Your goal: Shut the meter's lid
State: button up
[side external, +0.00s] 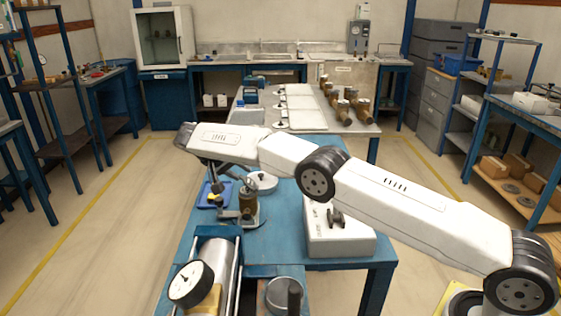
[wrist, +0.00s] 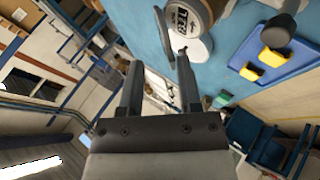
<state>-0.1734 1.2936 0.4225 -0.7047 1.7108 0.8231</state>
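A round meter (wrist: 185,12) with a dark band and pale lettering shows at the top of the wrist view, cut off by the frame edge. A pale disc (wrist: 200,48) lies beside its lower side; I cannot tell whether it is the lid or a base. My gripper (wrist: 171,30) is open, its two dark fingers apart. The right fingertip overlaps the pale disc in the picture; contact cannot be told. In the side view a brass-coloured meter body (side external: 248,205) stands on the blue table below my wrist. The lid's angle is unclear.
A blue tray (wrist: 272,62) with yellow pieces lies next to the meter. A white round item (side external: 263,182) stands behind it. A white box (side external: 340,242) is at the right table edge. A cylinder with a dial gauge (side external: 190,284) is in front. Bare blue tabletop (side external: 280,235) lies between.

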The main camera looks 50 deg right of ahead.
jog(key=shift+r, duration=1.65)
jog(key=s+r, duration=0.9)
jog(key=s, duration=0.5)
jog(key=shift+r, duration=0.35)
jog(key=s+f+n+t+y, duration=0.4)
jog(key=s+f+n+y, duration=0.3)
jog(key=s+f, duration=0.9)
jog(key=s+y, duration=0.1)
jog(key=s, duration=0.3)
jog(key=shift+a+f, duration=0.3)
